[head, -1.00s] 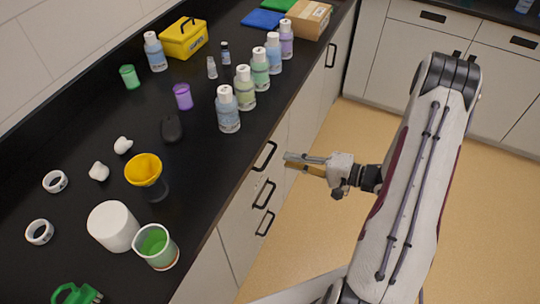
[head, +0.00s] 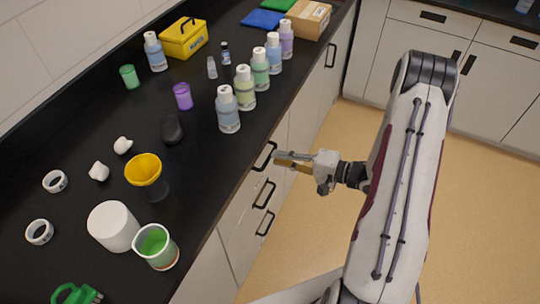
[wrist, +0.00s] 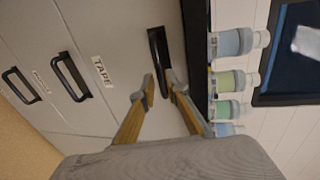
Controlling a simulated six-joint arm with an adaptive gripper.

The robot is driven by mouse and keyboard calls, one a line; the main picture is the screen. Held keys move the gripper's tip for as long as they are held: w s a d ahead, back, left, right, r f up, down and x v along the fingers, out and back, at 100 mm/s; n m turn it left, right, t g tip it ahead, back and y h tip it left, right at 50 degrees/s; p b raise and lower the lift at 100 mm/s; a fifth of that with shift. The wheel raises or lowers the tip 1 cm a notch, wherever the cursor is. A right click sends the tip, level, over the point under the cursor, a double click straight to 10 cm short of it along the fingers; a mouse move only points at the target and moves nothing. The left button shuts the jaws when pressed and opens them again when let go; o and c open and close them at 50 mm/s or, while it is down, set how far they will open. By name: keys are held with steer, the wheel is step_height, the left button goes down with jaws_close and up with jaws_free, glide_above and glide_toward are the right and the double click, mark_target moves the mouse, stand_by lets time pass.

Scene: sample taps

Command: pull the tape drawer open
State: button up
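The drawer front with the TAPE label (wrist: 103,72) shows in the wrist view. The label lies between the middle black handle (wrist: 72,77) and the top black handle (wrist: 155,45), nearer the middle one. My gripper (wrist: 159,84) is open, with one finger on each side of the top handle's near end in that view. I cannot tell whether the fingers touch it. In the head view my gripper (head: 277,158) is just right of the top handle (head: 265,154), below the counter's edge. The drawers look closed.
Two lower handles (head: 265,195) (head: 266,222) sit beneath the top one. The black counter (head: 90,145) above holds bottles (head: 228,110), a yellow funnel cup (head: 145,170) and a green beaker (head: 155,247). The floor (head: 310,235) right of the cabinet is clear.

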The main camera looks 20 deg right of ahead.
steer(key=shift+x, duration=2.05)
jaws_close()
steer(key=shift+s, duration=0.1)
steer(key=f+v, duration=0.2)
steer(key=v, duration=1.1)
steer(key=d+f+v, duration=0.1)
steer(key=f+v, duration=0.2)
steer(key=v, duration=1)
steer(key=shift+s+f, duration=0.2)
steer(key=shift+s, duration=0.3)
steer(key=shift+d, duration=0.15)
jaws_free()
